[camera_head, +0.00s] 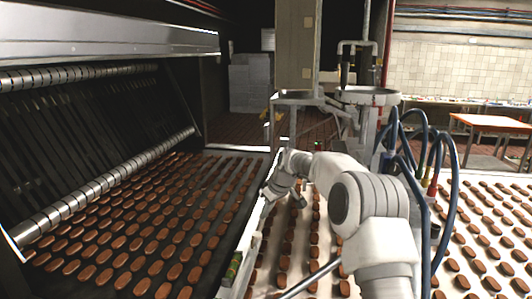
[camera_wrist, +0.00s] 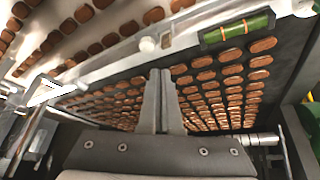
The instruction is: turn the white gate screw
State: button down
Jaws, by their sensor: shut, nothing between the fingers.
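A small white knob (camera_wrist: 147,44), which looks like the gate screw, sits on the pale metal rail (camera_wrist: 185,40) in the wrist view. My gripper (camera_wrist: 160,72) is shut and empty, with its fingertips a little below the knob in the picture and apart from it. In the head view my gripper (camera_head: 270,192) is small, at the end of my arm over the rail between two belts. I cannot make out the knob clearly in the head view.
A green spirit level (camera_wrist: 238,30) is fixed on the rail, also seen in the head view (camera_head: 233,265). Rows of brown biscuits (camera_head: 130,235) lie on the dark belt at left, more on the pale belt at right. Blue hoses (camera_head: 445,180) and a metal hopper (camera_head: 370,96) stand beyond my arm.

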jog(key=p, duration=0.2)
send_near(257, 236)
notch_tip(257, 236, down, 7)
jog(key=b, duration=0.4)
jog(key=shift+w+a+n+y+b, duration=0.3)
jog(key=shift+w+a+y+b, duration=0.05)
jog(key=shift+w+a+y, duration=0.05)
jog(key=shift+w+a, duration=0.15)
jog(key=shift+w, duration=0.15)
dwell(0.3)
jog(key=shift+w+d+f+b, duration=0.1)
jog(key=shift+w+d+b, duration=0.2)
jog(key=shift+b, duration=0.25)
jog(key=shift+w+d, duration=0.4)
jog(key=shift+w, duration=0.2)
dwell(0.4)
jog(key=shift+d, duration=0.1)
